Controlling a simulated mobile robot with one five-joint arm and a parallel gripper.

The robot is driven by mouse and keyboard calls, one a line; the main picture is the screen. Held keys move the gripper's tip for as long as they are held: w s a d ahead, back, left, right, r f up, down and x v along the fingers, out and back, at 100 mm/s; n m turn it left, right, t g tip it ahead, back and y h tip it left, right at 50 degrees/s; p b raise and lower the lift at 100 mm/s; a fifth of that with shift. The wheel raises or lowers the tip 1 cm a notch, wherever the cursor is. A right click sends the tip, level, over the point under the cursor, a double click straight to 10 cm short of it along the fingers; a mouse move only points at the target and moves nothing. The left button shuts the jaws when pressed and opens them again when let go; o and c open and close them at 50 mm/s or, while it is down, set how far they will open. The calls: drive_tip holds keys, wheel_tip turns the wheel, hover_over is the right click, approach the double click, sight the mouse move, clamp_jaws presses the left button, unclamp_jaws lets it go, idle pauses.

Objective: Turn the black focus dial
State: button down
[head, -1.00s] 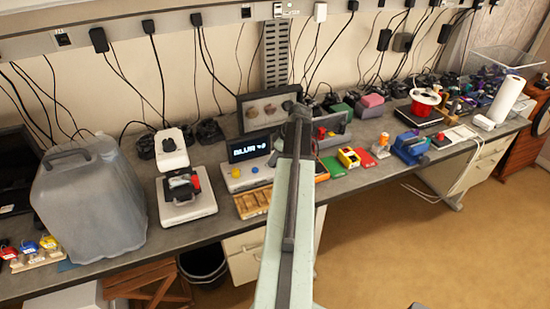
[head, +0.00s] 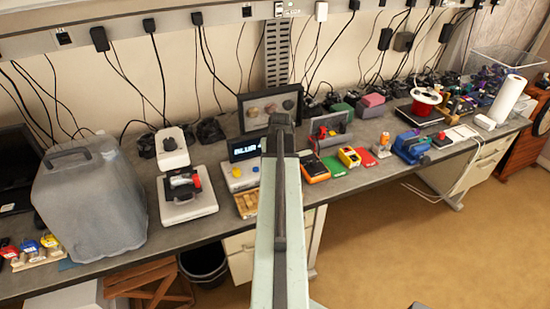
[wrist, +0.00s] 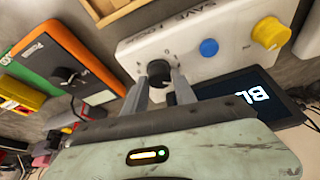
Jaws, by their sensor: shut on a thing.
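In the wrist view, a black focus dial (wrist: 158,72) stands on a white console (wrist: 197,62). My gripper (wrist: 160,78) is shut on the dial, with one grey finger on each side of it. The console also has a blue button (wrist: 208,47) and a yellow knob (wrist: 270,32). In the head view, the display (head: 246,149) reads "BLUR" and a figure partly covered by my arm. My arm hides the dial and gripper there.
An orange multimeter (head: 314,168) lies to the right, beside a green pad (head: 336,165). A wooden tray (head: 245,200) lies in front of the console.

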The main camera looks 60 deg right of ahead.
drive_tip(key=m, duration=0.2)
drive_tip(key=m+g, duration=0.1)
drive_tip(key=m, duration=0.1)
drive_tip(key=shift+w+a+m+g+h, duration=0.1)
drive_tip(key=shift+w+m+g+h, duration=0.05)
drive_tip(key=shift+m+g+h, duration=0.2)
drive_tip(key=shift+m+g, duration=0.65)
drive_tip(key=shift+m, duration=1.2)
drive_tip(key=c, duration=1)
unclamp_jaws()
drive_tip(key=p+v, duration=0.7)
drive_tip(key=v, duration=0.1)
drive_tip(key=shift+a+f, duration=0.1)
drive_tip(key=shift+w+f, duration=0.1)
